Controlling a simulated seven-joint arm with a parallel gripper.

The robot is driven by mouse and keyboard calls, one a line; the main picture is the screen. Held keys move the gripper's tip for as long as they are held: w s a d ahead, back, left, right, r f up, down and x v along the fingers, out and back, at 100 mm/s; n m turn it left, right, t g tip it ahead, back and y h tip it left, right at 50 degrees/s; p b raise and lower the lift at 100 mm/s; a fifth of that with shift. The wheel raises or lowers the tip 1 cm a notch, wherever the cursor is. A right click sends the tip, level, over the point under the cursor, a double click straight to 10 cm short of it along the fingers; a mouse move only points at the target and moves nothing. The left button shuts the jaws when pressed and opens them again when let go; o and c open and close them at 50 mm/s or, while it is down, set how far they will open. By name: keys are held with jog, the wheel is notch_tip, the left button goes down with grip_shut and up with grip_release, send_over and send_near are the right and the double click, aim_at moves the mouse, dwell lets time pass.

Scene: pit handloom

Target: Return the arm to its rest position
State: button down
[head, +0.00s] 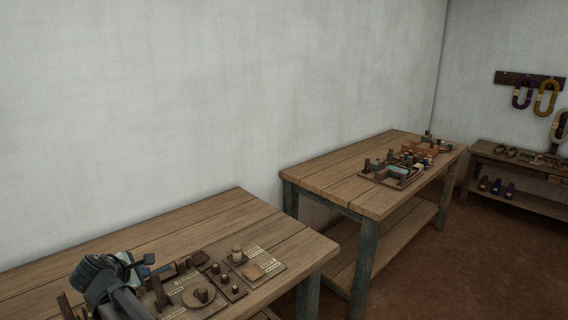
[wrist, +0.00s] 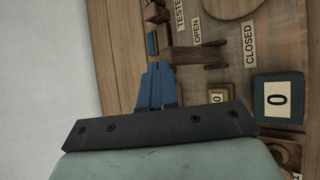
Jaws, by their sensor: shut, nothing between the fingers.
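My arm reaches in at the lower left of the head view, over the near wooden table (head: 215,215). My gripper (wrist: 154,68) shows in the wrist view with its two blue fingers together and nothing between them. In the head view the gripper (head: 148,260) is small and partly hidden by the wrist. The fingertips are over the left part of a wooden board (wrist: 222,72), close to a brown wooden piece (wrist: 193,56). I cannot tell whether they touch it.
The board has labels reading OPEN and CLOSED and a dark tile (wrist: 278,99) marked 0. Small wooden pieces and trays (head: 235,256) crowd the table's front. Its back is bare. A second table (head: 330,180) and a shelf (head: 530,205) stand to the right; a pale wall (head: 220,90) is behind.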

jog(key=w+d+f+m+t+y, duration=0.2)
jog(key=w+d+m, duration=0.1)
jog(key=w+d, duration=2.4)
jog(key=w+d+m+t+h, duration=0.1)
jog(key=w+d+m+t, duration=0.15)
jog(key=d, duration=1.55)
jog(key=w+d+m+t+h, duration=0.1)
jog(key=w+d+h, duration=0.15)
jog(key=d, duration=1.45)
jog(key=s+f+m+g, duration=0.35)
jog(key=s+f, duration=0.55)
jog(key=f, duration=0.4)
jog(key=s+f+m+g+y, duration=0.1)
jog(key=s+f+m+g, duration=0.25)
jog(key=s+f, duration=0.8)
jog(key=s+f+m+g, duration=0.35)
jog(key=s+f, duration=0.25)
jog(key=f, duration=0.9)
jog(key=s+a+f+m+g, duration=0.1)
jog(key=s+f+m+g, duration=0.1)
jog(key=s, duration=1.1)
jog(key=s+a+f+m+g, duration=0.1)
jog(key=s+f+m+g, duration=0.2)
jog(key=s, duration=1)
jog(key=s+a+f+m+g+y, duration=0.1)
jog(key=s+f+g, duration=0.5)
jog(key=s, duration=0.8)
jog(key=shift+a+f+m, duration=0.45)
jog(key=shift+f+m, duration=0.1)
jog(key=shift+m, duration=0.65)
